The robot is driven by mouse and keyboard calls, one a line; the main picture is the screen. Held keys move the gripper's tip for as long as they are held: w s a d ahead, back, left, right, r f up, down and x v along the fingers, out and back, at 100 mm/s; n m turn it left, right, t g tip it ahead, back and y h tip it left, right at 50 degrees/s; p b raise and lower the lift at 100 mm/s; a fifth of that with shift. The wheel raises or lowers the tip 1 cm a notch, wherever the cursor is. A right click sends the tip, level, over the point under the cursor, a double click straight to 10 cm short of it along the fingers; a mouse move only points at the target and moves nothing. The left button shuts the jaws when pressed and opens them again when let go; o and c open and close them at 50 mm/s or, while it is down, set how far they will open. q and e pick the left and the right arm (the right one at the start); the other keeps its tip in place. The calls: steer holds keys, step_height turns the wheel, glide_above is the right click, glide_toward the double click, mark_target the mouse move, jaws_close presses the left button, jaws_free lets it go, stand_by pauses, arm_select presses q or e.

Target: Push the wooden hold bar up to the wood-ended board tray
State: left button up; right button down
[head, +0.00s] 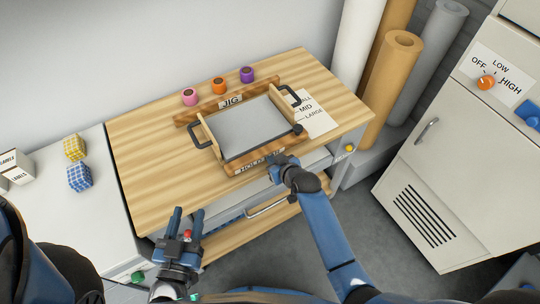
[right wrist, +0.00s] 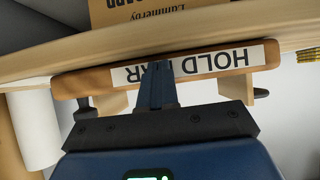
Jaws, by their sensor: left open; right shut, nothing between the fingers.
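The wooden hold bar (head: 236,168), with a white HOLD BAR label, lies on the wooden bench along the near side of the board tray (head: 250,128). The tray is grey with wooden ends and a black handle at each end. I cannot tell whether the bar touches the tray. My right gripper (head: 280,164) is shut and empty at the bar's near face. In the right wrist view its fingers (right wrist: 158,72) meet the labelled face of the bar (right wrist: 108,80); the label reads upside down. My left gripper (head: 186,213) is open and empty, in front of the bench's near edge.
The wooden JIG strip (head: 210,110) lies behind the tray, with pink (head: 189,97), orange (head: 219,86) and purple (head: 247,75) pieces beyond it. A size card (head: 312,117) lies right of the tray. The bench's left part (head: 150,150) is clear. A drawer handle (head: 266,206) sticks out below.

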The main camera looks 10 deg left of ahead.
mark_target(265, 150)
steer(key=shift+w+a, duration=0.1)
steer(key=shift+w+a+b, duration=0.5)
steer(key=shift+w+a, duration=0.05)
steer(key=shift+w, duration=0.2)
steer(key=shift+w+a+b, duration=0.5)
steer(key=shift+w+a, duration=0.05)
steer(key=shift+w, duration=0.2)
steer(key=shift+w+a, duration=0.1)
steer(key=shift+w, duration=0.05)
steer(key=shift+w+a+b, duration=0.35)
steer(key=shift+w+b, duration=0.1)
steer(key=shift+w, duration=0.05)
steer(key=shift+s+d+r+p, duration=0.3)
steer(key=shift+s+r+p, duration=0.15)
steer(key=shift+p, duration=0.35)
steer(key=shift+f+p+v, duration=0.25)
steer(key=shift+p+v, duration=1.65)
steer(key=shift+v, duration=0.4)
steer(key=shift+s+d, duration=0.1)
